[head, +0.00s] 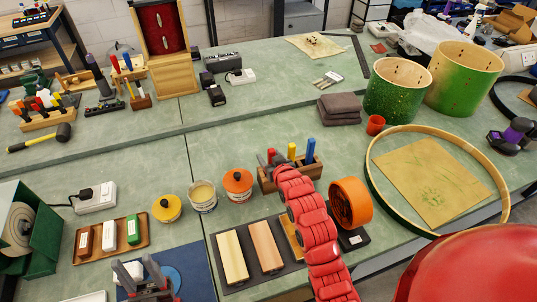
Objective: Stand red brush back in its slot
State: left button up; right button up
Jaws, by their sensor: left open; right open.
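A wooden brush block (264,181) stands on the near bench. A yellow handle (291,151) and a blue handle (310,150) stand upright in it. My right arm reaches across the block, and my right gripper (271,158) is open at its left end, largely hidden by the arm. Red shows there, but I cannot tell a red brush from the gripper, nor see the slots behind the arm. My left gripper (146,279) is open at the lower left, above a blue mat (190,271), away from the block.
Left of the block stand an orange-lidded tin (238,183), an open tin (203,196) and a yellow-lidded tin (167,208). An orange roll (350,203) stands close right of my arm. A large wooden hoop (372,190) lies further right.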

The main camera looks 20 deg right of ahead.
jog(key=p+v, duration=0.7)
jog(key=v, duration=0.9)
jog(key=shift+s, duration=0.15)
